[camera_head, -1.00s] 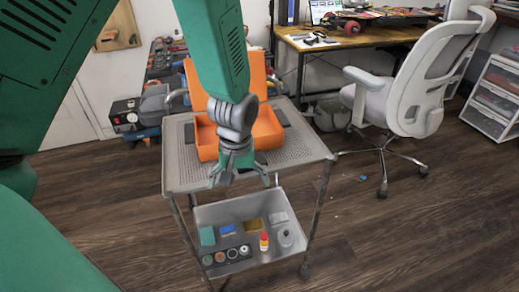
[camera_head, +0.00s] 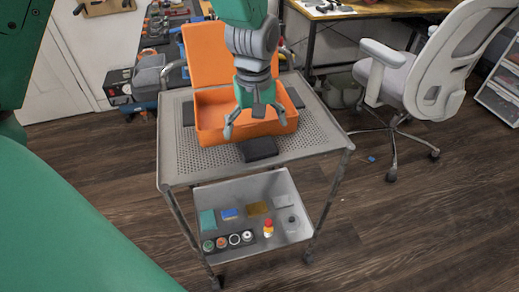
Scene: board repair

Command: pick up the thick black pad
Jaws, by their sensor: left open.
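The thick black pad (camera_head: 259,149) lies on the perforated top of the grey cart (camera_head: 192,164), near its front edge and in front of the orange case. My left gripper (camera_head: 257,128) is open and empty. In the picture its fingers are spread just above the pad and overlap the front of the orange case. I cannot tell the exact height of the fingertips over the pad. My right gripper is not in view.
An open orange case (camera_head: 210,122) stands on the cart top. The lower shelf (camera_head: 262,190) holds small bottles, round jars and coloured pads. A grey office chair (camera_head: 450,75) stands to the right. A toolbox (camera_head: 119,87) stands behind left.

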